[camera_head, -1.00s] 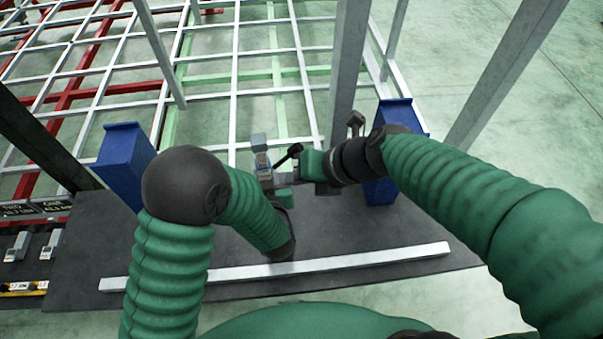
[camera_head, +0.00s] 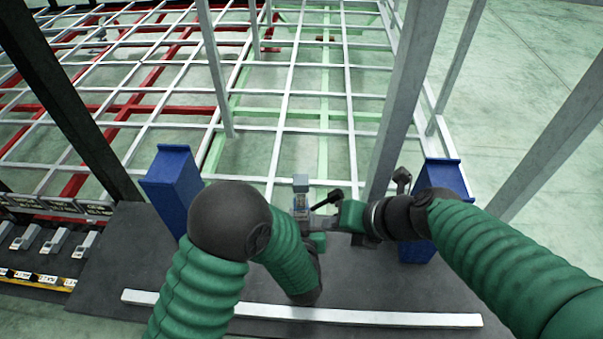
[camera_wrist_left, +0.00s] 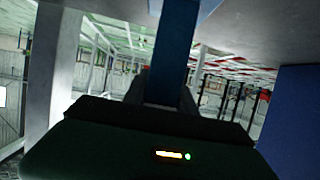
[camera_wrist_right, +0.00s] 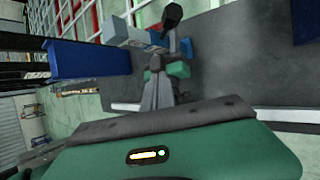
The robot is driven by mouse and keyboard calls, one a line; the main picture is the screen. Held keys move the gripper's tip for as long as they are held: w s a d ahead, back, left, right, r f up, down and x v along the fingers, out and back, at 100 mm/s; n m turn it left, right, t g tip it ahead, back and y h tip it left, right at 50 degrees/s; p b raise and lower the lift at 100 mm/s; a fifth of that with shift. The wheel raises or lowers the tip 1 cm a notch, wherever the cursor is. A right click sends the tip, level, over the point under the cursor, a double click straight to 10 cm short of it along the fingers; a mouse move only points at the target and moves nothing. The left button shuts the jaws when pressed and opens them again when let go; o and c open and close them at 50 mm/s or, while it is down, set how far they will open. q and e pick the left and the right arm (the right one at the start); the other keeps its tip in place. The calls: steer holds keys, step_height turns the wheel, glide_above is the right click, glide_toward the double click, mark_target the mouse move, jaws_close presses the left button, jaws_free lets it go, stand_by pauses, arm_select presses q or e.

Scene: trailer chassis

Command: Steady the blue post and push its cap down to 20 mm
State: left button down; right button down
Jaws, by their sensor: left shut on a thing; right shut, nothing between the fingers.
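The blue post (camera_wrist_left: 176,50) stands between the fingers of my left gripper (camera_wrist_left: 168,92) in the left wrist view, which appears upside down. That gripper is shut on it. In the head view my left arm hides most of this gripper. A small grey block (camera_head: 301,182), which looks like the cap, shows at the post's place in the head view. In the right wrist view a grey block (camera_wrist_right: 114,30) and a blue part (camera_wrist_right: 157,36) lie beyond my fingers. My right gripper (camera_head: 322,222) is shut and empty close beside the post; contact with the cap cannot be told.
Blue box stands rise at the left (camera_head: 173,188) and right (camera_head: 445,180) of the dark table (camera_head: 215,290). A pale bar (camera_head: 370,317) lies along its front. A grey upright (camera_head: 405,100) stands behind my right gripper. The trailer frame (camera_head: 285,90) spreads beyond.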

mark_target(301, 180)
stand_by(0.4)
